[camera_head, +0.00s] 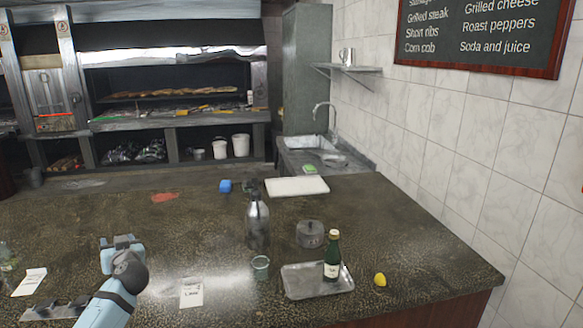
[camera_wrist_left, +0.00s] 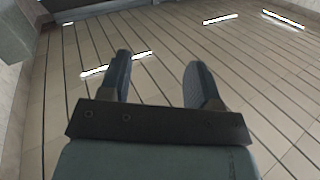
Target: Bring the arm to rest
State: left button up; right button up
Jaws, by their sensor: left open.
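My left arm comes in from the lower left of the head view, with the left gripper (camera_head: 121,241) raised over the left part of the dark stone counter (camera_head: 400,219). In the left wrist view the two fingers of the left gripper (camera_wrist_left: 160,82) stand well apart with nothing between them. My right gripper is not in view.
A metal bottle (camera_head: 257,222), a glass (camera_head: 261,267), a lidded pot (camera_head: 310,234), a metal tray (camera_head: 303,290) with a green bottle (camera_head: 332,256) and a lemon (camera_head: 380,279) stand right of my arm. Paper slips (camera_head: 191,293) lie nearby. A white board (camera_head: 297,186) lies behind.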

pick_arm(q)
jog(key=w+a+r+n+g+y, duration=0.1)
jog(key=a+r+n+g+y, duration=0.15)
jog(key=a, duration=0.75)
jog(key=w+d+r+m+t+h, duration=0.4)
jog(key=d+r+m+t+h, duration=0.45)
jog(key=t, duration=0.35)
jog(key=w+d+f+m+g+h, duration=0.1)
jog(key=d+f+m+g+h, duration=0.25)
jog(key=f+g, duration=0.45)
jog(key=s+d+f+h, duration=0.1)
jog(key=s+d+f, duration=0.4)
jog(key=f, duration=0.4)
jog(key=s+d+f+h, duration=0.1)
jog(key=s+d+f, duration=0.3)
jog(key=s+f, duration=0.4)
jog(key=s+d+f+g+h, duration=0.1)
jog(key=s+d+f, duration=0.3)
jog(key=s, duration=0.7)
jog(key=s+d+f+g+h, duration=0.1)
jog(key=s+d+f, duration=0.4)
jog(key=s, duration=0.7)
jog(key=s+d+f+g+h, duration=0.1)
jog(key=s+d+f, duration=0.4)
jog(key=s, duration=0.7)
jog(key=shift+s+d+f+n+g, duration=0.25)
jog(key=shift+d+n+g, duration=0.1)
jog(key=shift+g, duration=0.1)
